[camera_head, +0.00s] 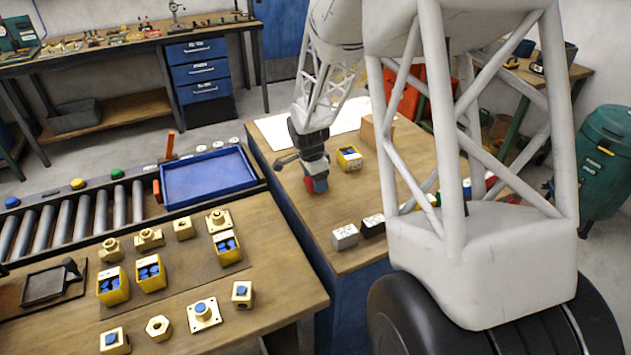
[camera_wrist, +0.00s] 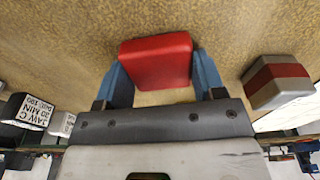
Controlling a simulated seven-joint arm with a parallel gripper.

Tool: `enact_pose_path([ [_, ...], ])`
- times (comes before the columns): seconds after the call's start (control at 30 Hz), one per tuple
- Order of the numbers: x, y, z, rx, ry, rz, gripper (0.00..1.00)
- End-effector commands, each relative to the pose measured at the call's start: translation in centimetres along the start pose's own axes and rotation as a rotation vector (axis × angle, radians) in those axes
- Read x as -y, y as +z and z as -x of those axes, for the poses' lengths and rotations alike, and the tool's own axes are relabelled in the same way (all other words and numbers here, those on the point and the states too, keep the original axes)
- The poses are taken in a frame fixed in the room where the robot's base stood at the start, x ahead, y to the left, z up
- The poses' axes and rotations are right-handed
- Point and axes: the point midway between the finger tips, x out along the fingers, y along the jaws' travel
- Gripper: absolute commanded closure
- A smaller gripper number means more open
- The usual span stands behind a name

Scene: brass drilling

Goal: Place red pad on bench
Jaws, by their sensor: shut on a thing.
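The red pad (camera_wrist: 156,60) is between the two blue fingers of my gripper (camera_wrist: 160,72) in the wrist view. The fingers are shut on its sides. In the head view, my gripper (camera_head: 317,184) is low over the wooden bench top (camera_head: 285,140), with a small part of the red pad (camera_head: 320,186) showing beside a blue finger. The bench surface (camera_wrist: 60,40) fills the wrist view behind the pad. I cannot tell whether the pad touches the bench.
A white block (camera_head: 345,236) and a black block (camera_head: 373,226) stand near the front. A yellow bin (camera_head: 349,158) is right of my gripper. A grey block with a red stripe (camera_wrist: 275,80) stands beside it. A blue tray (camera_head: 207,178) lies left on the roller conveyor.

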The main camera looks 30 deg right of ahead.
Motion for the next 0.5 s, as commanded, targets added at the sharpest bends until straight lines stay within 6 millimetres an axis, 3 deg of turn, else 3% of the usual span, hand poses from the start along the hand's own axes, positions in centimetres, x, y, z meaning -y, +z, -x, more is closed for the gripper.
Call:
enact_pose_path([
  [0.27,0.0,-0.1,1.1,0.0,-0.002,-0.001,0.65],
  [0.5,-0.2,-0.4,3.7,0.0,-0.001,-0.001,0.65],
])
